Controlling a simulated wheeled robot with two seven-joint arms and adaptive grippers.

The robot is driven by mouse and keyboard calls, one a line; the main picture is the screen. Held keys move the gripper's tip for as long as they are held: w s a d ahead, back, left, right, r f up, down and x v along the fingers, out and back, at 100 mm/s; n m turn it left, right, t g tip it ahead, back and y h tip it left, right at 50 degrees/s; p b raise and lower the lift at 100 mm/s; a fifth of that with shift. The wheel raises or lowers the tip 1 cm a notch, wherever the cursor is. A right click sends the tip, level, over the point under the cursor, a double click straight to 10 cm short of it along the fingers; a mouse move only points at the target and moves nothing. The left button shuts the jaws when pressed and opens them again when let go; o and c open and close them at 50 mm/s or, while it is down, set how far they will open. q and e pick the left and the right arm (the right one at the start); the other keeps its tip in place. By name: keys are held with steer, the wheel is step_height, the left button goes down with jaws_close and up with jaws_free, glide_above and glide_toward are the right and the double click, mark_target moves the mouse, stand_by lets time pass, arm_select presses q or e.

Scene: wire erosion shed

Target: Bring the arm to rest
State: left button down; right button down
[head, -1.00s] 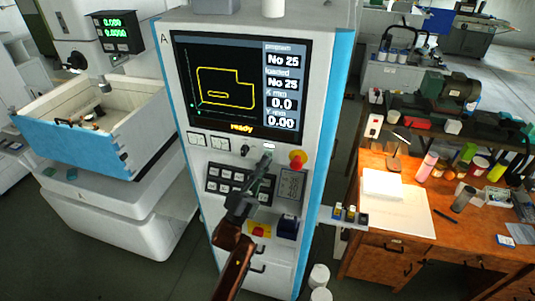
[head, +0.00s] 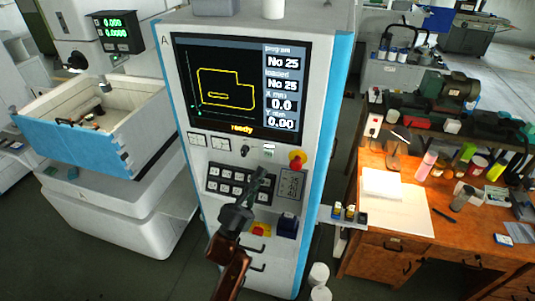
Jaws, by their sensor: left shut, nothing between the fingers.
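My left gripper (head: 261,174) is shut and empty. Its arm (head: 230,265) comes up from the bottom of the head view, brown with a dark grey wrist. The fingers lie in front of the control cabinet (head: 327,150), over the right side of its black keypad (head: 230,186). I cannot tell whether they touch it. The cabinet's screen (head: 240,85) shows a yellow outline, "No 25" twice and "ready". My right gripper is not in view.
A white machine with an open tank (head: 85,150) stands at the left. A small shelf with bottles (head: 345,216) juts from the cabinet's right side. A wooden desk (head: 385,255) with paper, cups and tools is at the right. White cylinders (head: 318,275) stand on the floor.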

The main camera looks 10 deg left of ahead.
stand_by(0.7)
arm_select(q)
steer(key=s+a+f+n+g+y, duration=0.2)
steer(key=a+f+n+g+y, duration=0.2)
steer(key=a+f+n+y, duration=0.55)
steer(key=s+a+f+n+g+y, duration=0.2)
steer(key=a+f+n+g+y, duration=0.25)
steer(key=f, duration=1.05)
steer(key=s+a+f+n+g+h, duration=0.1)
steer(key=s+f+n+g, duration=0.1)
steer(key=s+f+g, duration=0.5)
steer(key=s+a+f+n+g, duration=0.15)
steer(key=s+f, duration=0.25)
steer(key=s, duration=0.7)
steer(key=s+a+f+n+g+h, duration=0.1)
steer(key=s+a+f+n+g, duration=0.15)
steer(key=s+f, duration=0.5)
steer(key=s+d+f+g+b, duration=0.1)
steer(key=s+f+b, duration=0.15)
steer(key=f, duration=1.45)
steer(key=s+d+f+g+b, duration=0.1)
steer(key=f+b, duration=0.3)
steer(key=f, duration=1.3)
steer(key=s+f+g+b, duration=0.1)
steer(key=s+f+b, duration=0.4)
steer(key=s+f, duration=1.5)
step_height(320, 180, down, 4)
steer(key=shift+r+m+h, duration=0.15)
steer(key=shift+m+h, duration=0.25)
